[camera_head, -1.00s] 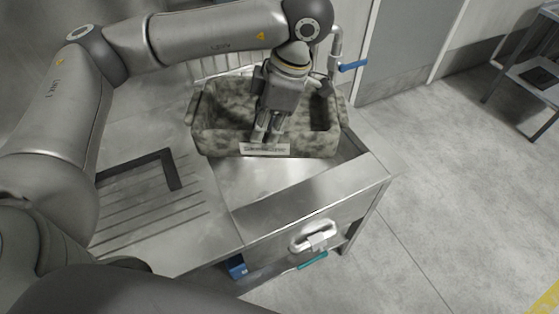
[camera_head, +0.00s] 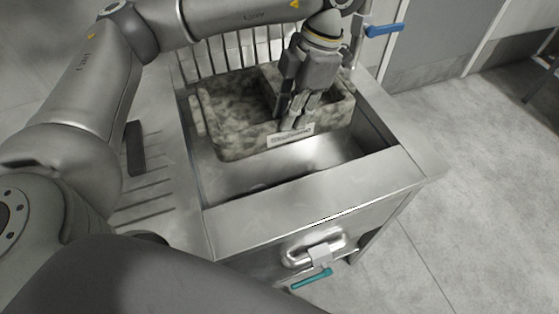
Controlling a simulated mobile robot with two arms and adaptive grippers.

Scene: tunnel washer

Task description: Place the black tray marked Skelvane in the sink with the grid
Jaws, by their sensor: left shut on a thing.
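The tray (camera_head: 240,139) is a deep, mottled grey-and-dark bin with a white label (camera_head: 290,137) on its front wall; the label's text is small and blurred. My left gripper (camera_head: 293,122) is shut on the tray's front wall, just above the label. The tray is over the back part of the steel sink (camera_head: 290,198), slightly tilted, its right side higher in the picture. Its lower part looks to be within the basin opening; I cannot tell if it touches the bottom. A grid of upright bars (camera_head: 207,58) stands behind it. My right gripper is not in view.
A ribbed steel drainboard (camera_head: 150,190) lies left of the sink, with a dark bar (camera_head: 135,148) on it. A blue-handled tap (camera_head: 384,29) is at the back right. A teal-handled valve (camera_head: 312,279) is below the front rim. The basin's front is clear.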

